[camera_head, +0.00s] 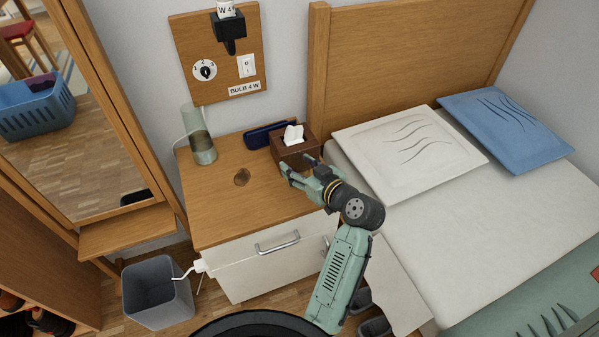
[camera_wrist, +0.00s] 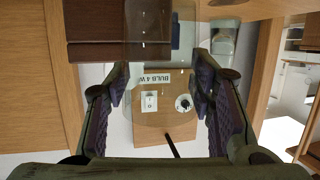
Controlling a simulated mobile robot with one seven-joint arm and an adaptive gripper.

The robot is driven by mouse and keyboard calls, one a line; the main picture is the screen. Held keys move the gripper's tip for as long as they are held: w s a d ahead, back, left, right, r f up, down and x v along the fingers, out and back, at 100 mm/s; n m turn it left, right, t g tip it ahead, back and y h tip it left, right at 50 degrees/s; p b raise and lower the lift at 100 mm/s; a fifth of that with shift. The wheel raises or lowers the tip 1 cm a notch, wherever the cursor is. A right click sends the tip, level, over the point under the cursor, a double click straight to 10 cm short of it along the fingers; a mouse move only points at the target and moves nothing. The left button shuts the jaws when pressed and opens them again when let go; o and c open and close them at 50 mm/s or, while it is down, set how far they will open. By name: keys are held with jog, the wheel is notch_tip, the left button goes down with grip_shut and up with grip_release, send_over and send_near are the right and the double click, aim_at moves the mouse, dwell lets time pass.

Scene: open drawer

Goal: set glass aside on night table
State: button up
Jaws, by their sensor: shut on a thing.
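My gripper (camera_head: 298,167) is over the right part of the wooden night table (camera_head: 215,212), just in front of the tissue box. In the wrist view my gripper (camera_wrist: 158,85) has its two fingers apart on either side of a clear glass (camera_wrist: 160,110), shut on it. The glass is see-through, so the wall board shows through it. I cannot make out the held glass clearly in the head view. I cannot tell whether its base touches the table.
A brown tissue box (camera_head: 291,152) and a dark blue case (camera_head: 268,135) are at the table's back right. A tall greenish see-through cylinder (camera_head: 201,150) stands at back left. The front left is clear. The bed (camera_head: 460,220) is right.

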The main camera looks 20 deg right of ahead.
jog(key=shift+f+p, duration=0.35)
jog(key=shift+f, duration=1.35)
jog(key=shift+f, duration=0.1)
jog(key=shift+f, duration=0.15)
jog(key=o, duration=1.3)
